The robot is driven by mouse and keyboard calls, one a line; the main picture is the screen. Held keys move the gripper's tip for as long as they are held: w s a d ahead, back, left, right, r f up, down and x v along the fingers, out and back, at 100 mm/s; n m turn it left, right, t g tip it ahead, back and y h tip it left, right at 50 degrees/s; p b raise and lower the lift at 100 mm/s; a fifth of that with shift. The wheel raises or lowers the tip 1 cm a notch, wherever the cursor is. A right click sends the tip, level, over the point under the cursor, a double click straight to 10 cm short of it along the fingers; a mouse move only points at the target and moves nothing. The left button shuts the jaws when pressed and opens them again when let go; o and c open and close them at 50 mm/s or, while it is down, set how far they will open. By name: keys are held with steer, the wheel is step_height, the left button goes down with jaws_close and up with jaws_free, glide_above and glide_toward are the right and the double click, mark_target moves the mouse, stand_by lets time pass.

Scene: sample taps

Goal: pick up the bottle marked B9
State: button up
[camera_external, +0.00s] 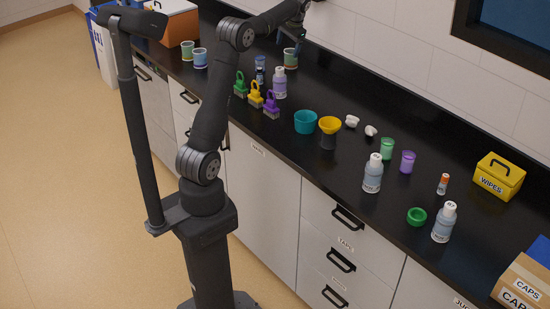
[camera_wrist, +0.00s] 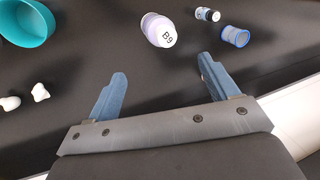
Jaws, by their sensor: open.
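The bottle marked B9 (camera_wrist: 160,30) has a white cap with the mark on it and a pale lavender body. In the wrist view it is near the top middle, beyond my fingertips and roughly between their lines. In the external view it stands upright on the black counter (camera_external: 335,180) as the lavender bottle (camera_external: 280,82). My gripper (camera_wrist: 162,68) is open, with two blue fingers apart and nothing between them. In the external view my wrist is above the counter, up and right of the bottle, and the fingers are hard to make out.
A small dark-labelled vial (camera_wrist: 207,15) and a blue-rimmed cup (camera_wrist: 235,37) stand close right of the bottle in the wrist view. A teal bowl (camera_wrist: 28,22) and white lumps (camera_wrist: 39,92) are left. Coloured clips (camera_external: 255,95) and two other white-capped bottles (camera_external: 373,174) (camera_external: 444,224) share the counter.

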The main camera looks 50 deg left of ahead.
mark_target(279, 75)
steer(key=a+f+n, duration=0.1)
steer(key=f+n, duration=0.2)
steer(key=n, duration=0.3)
steer(key=a+f+n+h, duration=0.1)
steer(key=a+f+n, duration=0.1)
steer(key=f+n, duration=0.2)
steer(key=a+f+n, duration=0.1)
steer(key=f+n, duration=0.2)
steer(key=n, duration=0.5)
steer(key=shift+s+a+f+n, duration=0.15)
steer(key=shift+a+f+n, duration=0.15)
steer(key=shift+a+f, duration=0.3)
steer(key=shift+f, duration=2.5)
steer(key=c, duration=1.5)
steer(key=shift+c, duration=0.2)
steer(key=shift+r, duration=0.15)
